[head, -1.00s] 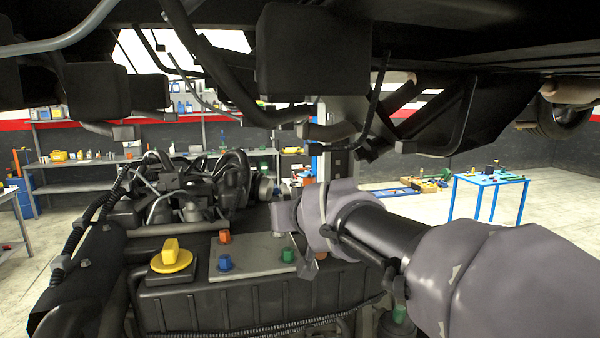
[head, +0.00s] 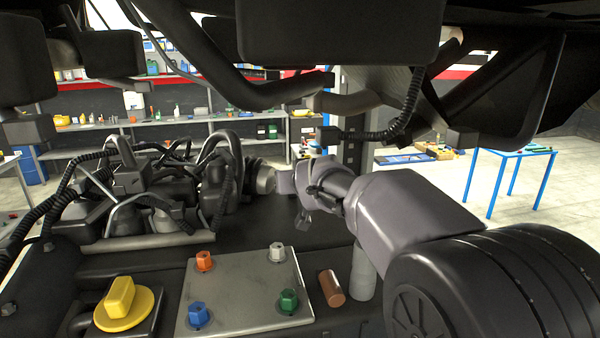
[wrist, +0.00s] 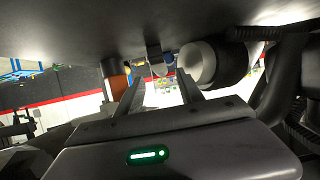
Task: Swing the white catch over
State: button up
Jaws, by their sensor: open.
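A pale, whitish hexagonal knob (head: 277,253) stands at the back right of a grey plate (head: 240,290) in the head view. It is the only white one there, but I cannot tell for sure that it is the white catch. My gripper (head: 288,182) is beyond and above the plate, near a round grey pulley-like part (head: 262,177). Its fingertips are hard to make out there. A pale cylinder (wrist: 200,63) lies just past the right finger.
Orange (head: 204,261), blue (head: 197,314) and green (head: 288,300) knobs share the plate. A yellow knob (head: 120,298) is to its left, a brown cylinder (head: 331,288) to its right. Engine hoses (head: 215,170) crowd the left. Dark parts (head: 338,33) hang low above my arm.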

jog(key=p+x, duration=0.1)
jog(key=x, duration=0.3)
jog(key=shift+w+a+r, duration=0.1)
jog(key=shift+a+r, duration=0.05)
jog(key=shift+r, duration=0.05)
jog(key=shift+x, duration=0.9)
jog(key=shift+c, duration=0.4)
jog(key=shift+s, duration=0.3)
jog(key=c, duration=0.4)
grip_shut()
jog(key=p, duration=0.3)
jog(key=shift+r+p, duration=0.3)
jog(key=shift+r, duration=0.1)
jog(key=shift+w+g+p, duration=0.1)
jog(key=shift+g+p, duration=0.2)
jog(key=shift+p, duration=0.7)
jog(key=shift+w+f+g+p, duration=0.1)
jog(key=shift+f+g+p, duration=0.3)
jog(key=shift+p, duration=0.5)
jog(key=shift+f, duration=0.25)
